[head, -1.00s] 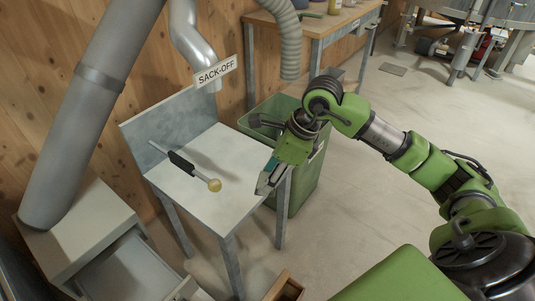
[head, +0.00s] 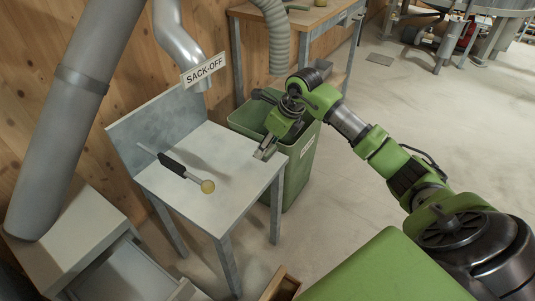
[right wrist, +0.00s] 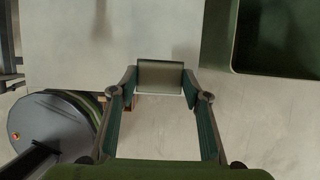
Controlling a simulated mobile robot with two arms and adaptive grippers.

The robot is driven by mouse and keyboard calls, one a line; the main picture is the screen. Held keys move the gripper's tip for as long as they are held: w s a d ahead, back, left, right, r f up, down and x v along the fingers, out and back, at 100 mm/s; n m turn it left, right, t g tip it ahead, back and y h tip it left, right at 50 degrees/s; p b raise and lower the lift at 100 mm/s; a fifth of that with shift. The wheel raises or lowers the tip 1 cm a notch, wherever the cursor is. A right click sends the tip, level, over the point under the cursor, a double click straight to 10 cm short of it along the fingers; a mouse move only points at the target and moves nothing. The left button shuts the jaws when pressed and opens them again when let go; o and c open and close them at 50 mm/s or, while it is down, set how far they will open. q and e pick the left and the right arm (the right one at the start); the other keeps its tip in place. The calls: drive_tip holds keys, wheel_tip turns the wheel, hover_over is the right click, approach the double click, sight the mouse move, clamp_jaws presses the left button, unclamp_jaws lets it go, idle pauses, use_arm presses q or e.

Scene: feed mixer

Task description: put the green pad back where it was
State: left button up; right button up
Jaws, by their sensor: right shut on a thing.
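The green pad (right wrist: 160,76), a small dull-green block, sits between the fingertips of my right gripper (right wrist: 161,84) in the right wrist view. The gripper is shut on it. In the head view my right gripper (head: 263,150) is at the right edge of the small steel table (head: 215,140), and the pad cannot be told apart there. In the right wrist view the pad overlaps the table's edge; I cannot tell whether it touches the table. My left gripper is not in view.
A probe with a black grip and yellow ball (head: 180,169) lies on the table. A green bin (head: 298,165) stands close beside the table's right side. A SACK-OFF sign (head: 204,70) hangs on a pipe above. An open drawer (head: 125,270) is at the lower left.

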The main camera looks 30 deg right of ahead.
sight(267, 152)
drive_tip(key=w+f, duration=0.1)
drive_tip(key=d+f, duration=0.1)
drive_tip(key=shift+w+f, duration=0.3)
drive_tip(key=shift+w, duration=0.05)
wheel_tip(267, 152, down, 3)
drive_tip(key=shift+r+b, duration=0.2)
drive_tip(key=shift+b, duration=0.1)
drive_tip(key=shift+d+f, duration=0.1)
drive_tip(key=shift+f, duration=0.05)
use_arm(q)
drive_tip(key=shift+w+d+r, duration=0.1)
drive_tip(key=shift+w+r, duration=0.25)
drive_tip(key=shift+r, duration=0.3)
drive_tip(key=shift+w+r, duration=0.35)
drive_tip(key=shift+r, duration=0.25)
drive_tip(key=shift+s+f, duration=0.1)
use_arm(e)
drive_tip(key=shift+f, duration=0.1)
drive_tip(key=o, duration=1.2)
drive_tip(key=shift+o, duration=0.2)
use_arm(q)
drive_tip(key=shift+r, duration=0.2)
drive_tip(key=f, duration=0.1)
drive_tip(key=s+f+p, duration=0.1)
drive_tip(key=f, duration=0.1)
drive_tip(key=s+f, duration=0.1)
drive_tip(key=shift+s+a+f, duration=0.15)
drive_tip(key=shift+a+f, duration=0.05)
use_arm(e)
drive_tip(key=v, duration=1.2)
